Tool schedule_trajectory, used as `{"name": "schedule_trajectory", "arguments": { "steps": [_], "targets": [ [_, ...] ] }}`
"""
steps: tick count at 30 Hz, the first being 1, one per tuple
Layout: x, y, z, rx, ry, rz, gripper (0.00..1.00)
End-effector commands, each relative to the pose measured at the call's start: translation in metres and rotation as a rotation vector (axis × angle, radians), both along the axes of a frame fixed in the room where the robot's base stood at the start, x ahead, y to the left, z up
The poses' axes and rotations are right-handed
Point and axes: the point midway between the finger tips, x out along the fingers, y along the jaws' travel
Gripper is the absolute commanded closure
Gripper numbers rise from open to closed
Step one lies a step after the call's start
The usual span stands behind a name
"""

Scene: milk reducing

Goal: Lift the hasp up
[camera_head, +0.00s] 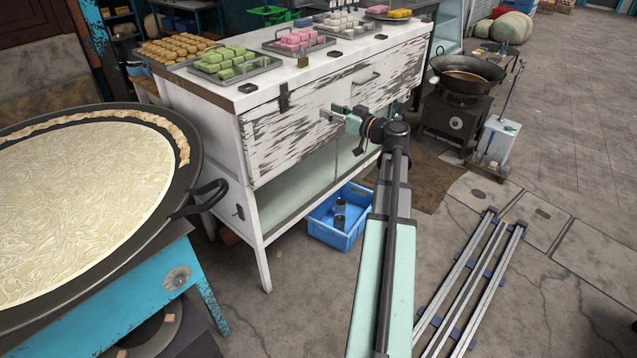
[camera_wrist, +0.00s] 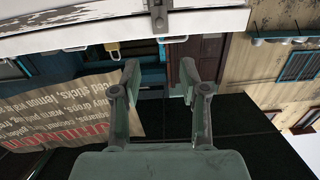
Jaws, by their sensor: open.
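A dark metal hasp (camera_head: 284,97) is on the upper front of the white, worn wooden cabinet (camera_head: 262,150), just below the countertop edge. In the wrist view a grey metal fitting that looks like the hasp (camera_wrist: 158,14) shows at the top edge, partly cut off by the frame. My gripper (camera_head: 328,115) is in front of the cabinet, to the right of the hasp and slightly lower, apart from it. In the wrist view my gripper (camera_wrist: 160,76) has its two fingers spread, with nothing between them.
A brass padlock (camera_head: 302,62) sits on the countertop near its front edge. Trays of green sweets (camera_head: 232,62) and pink sweets (camera_head: 298,40) stand behind. A cabinet handle (camera_head: 367,78) is to the right. A blue crate (camera_head: 330,230) sits below. A large pan (camera_head: 190,205) is at left.

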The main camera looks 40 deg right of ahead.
Motion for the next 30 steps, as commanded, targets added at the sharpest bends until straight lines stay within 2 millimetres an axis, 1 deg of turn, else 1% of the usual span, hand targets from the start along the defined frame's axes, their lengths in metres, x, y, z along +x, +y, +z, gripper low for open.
{"name": "schedule_trajectory", "arguments": {
  "steps": [1, 4, 8, 16, 30],
  "targets": [
    [0.002, 0.001, 0.0, 0.05, 0.013, 0.004, 0.56],
    [0.001, 0.003, -0.012, 0.125, 0.079, 0.004, 0.56],
    [-0.005, 0.008, -0.035, 0.207, 0.187, -0.011, 0.56],
    [-0.013, 0.017, -0.083, 0.305, 0.336, -0.037, 0.56],
    [-0.018, 0.051, -0.161, 0.423, 0.551, -0.06, 0.56]
  ]
}}
